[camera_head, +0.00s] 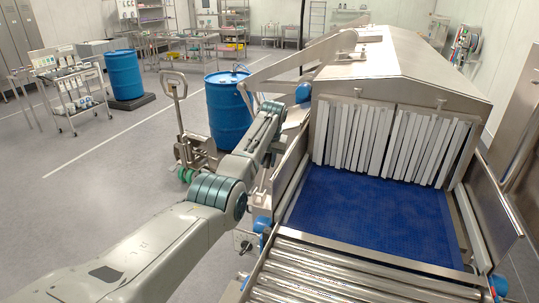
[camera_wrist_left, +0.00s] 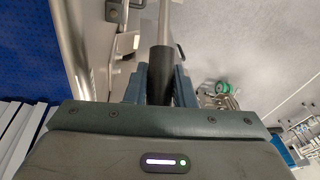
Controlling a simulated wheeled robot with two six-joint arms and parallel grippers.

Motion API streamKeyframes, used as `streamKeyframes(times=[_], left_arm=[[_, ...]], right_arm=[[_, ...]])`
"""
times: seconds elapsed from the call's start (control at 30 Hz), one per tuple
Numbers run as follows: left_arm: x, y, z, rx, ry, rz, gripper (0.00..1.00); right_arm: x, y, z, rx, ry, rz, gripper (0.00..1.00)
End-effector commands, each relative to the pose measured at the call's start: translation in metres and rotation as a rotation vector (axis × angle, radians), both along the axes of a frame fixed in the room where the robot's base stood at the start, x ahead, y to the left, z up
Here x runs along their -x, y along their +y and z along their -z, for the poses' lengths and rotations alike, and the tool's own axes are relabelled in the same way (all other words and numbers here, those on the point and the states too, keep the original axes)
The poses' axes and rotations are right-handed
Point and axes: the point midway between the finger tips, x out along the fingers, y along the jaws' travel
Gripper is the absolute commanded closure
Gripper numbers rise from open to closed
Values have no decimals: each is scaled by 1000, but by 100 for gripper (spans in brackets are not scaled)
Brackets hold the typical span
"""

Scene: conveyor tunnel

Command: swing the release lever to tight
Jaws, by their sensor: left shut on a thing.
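In the left wrist view, a black cylindrical grip (camera_wrist_left: 161,72) on a thin metal rod (camera_wrist_left: 164,22) stands between the blue-grey fingers of my left gripper (camera_wrist_left: 160,84). I take it to be the release lever. The fingers are shut on the black grip, one on each side. The rod runs out of the top of the view, so its far end is hidden. In the head view my left arm reaches to the left side of the conveyor; its fingers and the lever are hard to make out there. No tight marking is readable. My right gripper is not in view.
The steel tunnel (camera_head: 425,60) has white strip curtains (camera_head: 352,138) above a blue belt (camera_head: 370,222). Steel rollers (camera_head: 335,272) lie in front. A pallet jack (camera_head: 194,150) and a blue drum (camera_head: 226,118) stand left of the conveyor.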

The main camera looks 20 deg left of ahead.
Motion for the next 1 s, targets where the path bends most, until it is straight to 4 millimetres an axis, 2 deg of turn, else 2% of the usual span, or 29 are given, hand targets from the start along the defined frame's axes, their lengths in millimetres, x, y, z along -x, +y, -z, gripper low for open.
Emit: streamKeyframes(times=[0.37, 0.4, 0.5, 0.83, 1.0], left_arm=[[2, 0, 1, 0, 8, 1, 100], [2, 0, 1, 0, 9, 1, 74], [2, 0, 1, 0, 9, 1, 56], [2, -1, -1, 0, 7, 0, 56], [5, -4, -21, 0, 3, 1, 56]], right_arm=[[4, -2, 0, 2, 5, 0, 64], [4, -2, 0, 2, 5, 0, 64], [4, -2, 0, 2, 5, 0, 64], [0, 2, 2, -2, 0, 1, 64], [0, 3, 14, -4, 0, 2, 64]])
